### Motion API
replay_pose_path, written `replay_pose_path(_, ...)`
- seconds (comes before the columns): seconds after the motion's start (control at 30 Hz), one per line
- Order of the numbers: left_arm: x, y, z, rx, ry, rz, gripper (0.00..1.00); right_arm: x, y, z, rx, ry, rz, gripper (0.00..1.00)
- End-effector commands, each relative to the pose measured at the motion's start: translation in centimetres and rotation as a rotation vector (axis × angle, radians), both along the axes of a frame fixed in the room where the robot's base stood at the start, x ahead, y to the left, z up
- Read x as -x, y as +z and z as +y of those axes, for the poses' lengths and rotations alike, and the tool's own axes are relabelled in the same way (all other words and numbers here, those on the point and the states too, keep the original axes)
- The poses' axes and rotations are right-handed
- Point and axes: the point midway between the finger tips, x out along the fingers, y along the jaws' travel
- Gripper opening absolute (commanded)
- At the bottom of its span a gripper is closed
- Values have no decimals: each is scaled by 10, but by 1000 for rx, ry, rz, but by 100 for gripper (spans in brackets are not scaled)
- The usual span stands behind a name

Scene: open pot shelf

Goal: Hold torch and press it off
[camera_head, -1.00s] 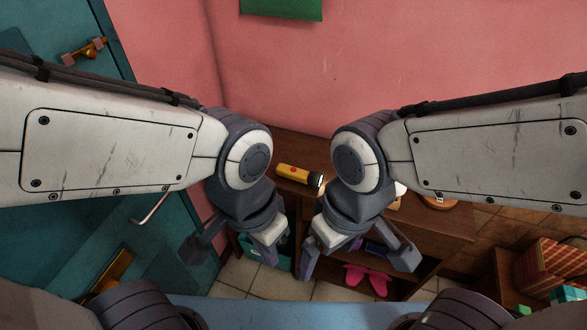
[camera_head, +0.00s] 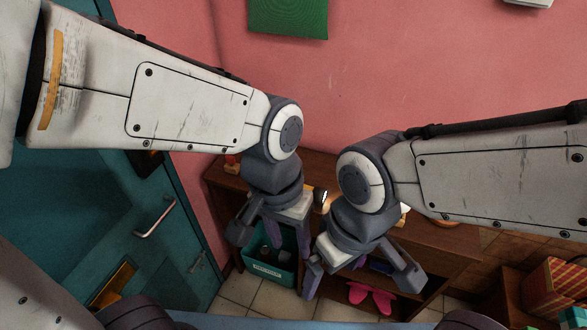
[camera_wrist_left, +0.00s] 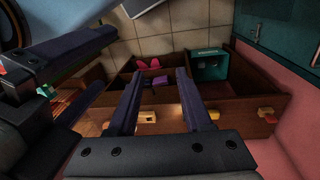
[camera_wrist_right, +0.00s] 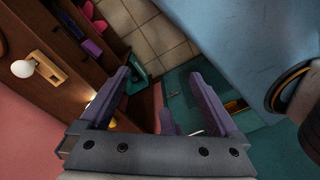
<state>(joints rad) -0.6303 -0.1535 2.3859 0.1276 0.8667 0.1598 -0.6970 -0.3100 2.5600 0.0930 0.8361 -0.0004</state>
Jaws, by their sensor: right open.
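The yellow torch with a black head (camera_head: 321,197) lies on top of the brown wooden shelf (camera_head: 440,240) in the head view. Most of its body is hidden behind my left gripper (camera_head: 270,245), which hangs in front of the shelf with its fingers apart and empty. In the left wrist view the fingers (camera_wrist_left: 161,100) are also apart, with the shelf beyond them. A small orange patch shows beside one finger there; I cannot tell if it is the torch. My right gripper (camera_head: 357,280) is open and empty, lower and to the right, also seen in the right wrist view (camera_wrist_right: 147,105).
A teal bin (camera_head: 282,272) stands at the shelf's lower left. Pink shoes (camera_head: 370,297) lie in a lower compartment. A small lamp on a wooden base (camera_wrist_right: 40,70) is on the shelf top. A teal door (camera_head: 100,230) stands at left; a plaid box (camera_head: 555,285) is at right.

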Motion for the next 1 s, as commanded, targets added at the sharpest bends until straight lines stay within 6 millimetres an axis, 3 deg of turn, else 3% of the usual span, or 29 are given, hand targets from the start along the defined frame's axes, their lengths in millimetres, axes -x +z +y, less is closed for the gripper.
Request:
replay_pose_path(0.1, -67, 0, -21, 12, 300, 61, 50, 0, -1, 0, 0, 0, 0, 97)
replay_pose_path(0.27, -160, -17, -33, 34, 714, 147, 50, 0, -1, 0, 0, 0, 0, 97)
replay_pose_path(0.4, -239, -48, -26, 53, 1071, 232, 50, 0, -2, 0, 0, 0, 0, 97)
replay_pose_path(0.53, -301, -86, -5, 71, 1378, 313, 50, 0, -2, 0, 0, 0, 0, 97)
replay_pose_path(0.6, -325, -106, 8, 78, 1518, 354, 50, 0, -2, 0, 0, 0, 0, 97)
replay_pose_path(0.73, -354, -134, 27, 88, 1702, 411, 50, 0, -3, 0, 0, 0, 0, 97)
replay_pose_path(0.87, -366, -147, 37, 94, 1790, 438, 50, -1, -2, 0, 0, 1, 0, 98)
replay_pose_path(1.0, -368, -149, 39, 95, 1807, 444, 50, -15, 0, 7, 4, 18, -2, 98)
